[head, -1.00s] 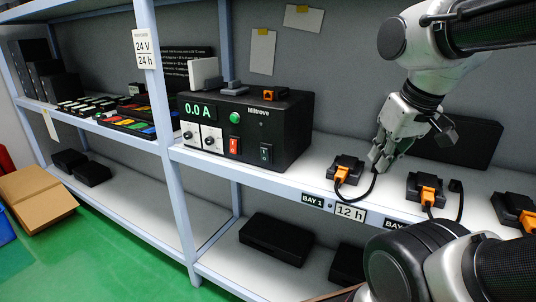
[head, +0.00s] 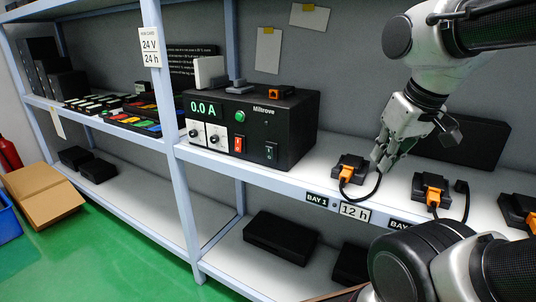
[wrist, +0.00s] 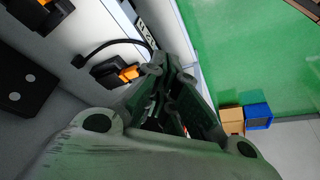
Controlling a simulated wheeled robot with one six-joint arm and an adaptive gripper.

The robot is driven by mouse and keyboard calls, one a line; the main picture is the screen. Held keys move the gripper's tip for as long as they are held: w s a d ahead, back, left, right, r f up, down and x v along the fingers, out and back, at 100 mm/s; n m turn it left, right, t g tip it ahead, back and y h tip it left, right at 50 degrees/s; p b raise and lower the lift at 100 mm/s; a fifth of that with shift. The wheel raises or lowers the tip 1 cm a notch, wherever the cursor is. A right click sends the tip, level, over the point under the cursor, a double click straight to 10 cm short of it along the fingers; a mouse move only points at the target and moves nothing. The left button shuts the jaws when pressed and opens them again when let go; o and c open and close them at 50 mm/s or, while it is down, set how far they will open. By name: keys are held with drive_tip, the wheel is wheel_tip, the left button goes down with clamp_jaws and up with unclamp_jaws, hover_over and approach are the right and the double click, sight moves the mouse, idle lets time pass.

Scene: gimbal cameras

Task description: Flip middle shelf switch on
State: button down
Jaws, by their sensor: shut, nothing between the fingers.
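A black Miltrove power unit (head: 290,123) stands on the middle shelf (head: 330,150). Its front has a red rocker switch (head: 239,145), a black rocker switch (head: 271,151), a green button (head: 240,115), two white dial panels and a display reading 0.0 A. I cannot tell the rockers' positions for certain. My gripper (head: 381,160) is shut and empty, pointing down to the right of the unit, near a black block with an orange plug (head: 347,173). In the wrist view my gripper's closed fingers (wrist: 162,68) show next to an orange plug (wrist: 128,74); the switches are not visible there.
Black cables loop from the plugs beside my gripper. More plugged blocks (head: 431,190) stand to the right. A shelf post (head: 178,170) is left of the unit. Black boxes (head: 281,236) lie on the lower shelf. Cardboard (head: 42,193) lies on the green floor.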

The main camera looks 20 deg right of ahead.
drive_tip(key=w+a+f+n+g+h, duration=0.1)
drive_tip(key=w+a+f+n+h, duration=0.1)
drive_tip(key=w+a+f+n, duration=0.3)
drive_tip(key=w+a+f+n+h, duration=0.1)
drive_tip(key=w+a+n+h, duration=0.15)
drive_tip(key=a+n, duration=0.45)
drive_tip(key=w+a+f+n+g+h, duration=0.1)
drive_tip(key=w+a+f+n+h, duration=0.15)
drive_tip(key=w+a+n, duration=0.35)
drive_tip(key=w+a+r+n+t, duration=0.2)
drive_tip(key=w+a+n+t, duration=0.3)
drive_tip(key=w+a+n, duration=0.2)
drive_tip(key=shift+a+r+n+h, duration=0.25)
drive_tip(key=shift+a+n+h, duration=0.15)
drive_tip(key=shift+a+n, duration=0.4)
drive_tip(key=shift+d, duration=0.2)
approach(272, 156)
drive_tip(key=shift+x, duration=2.3)
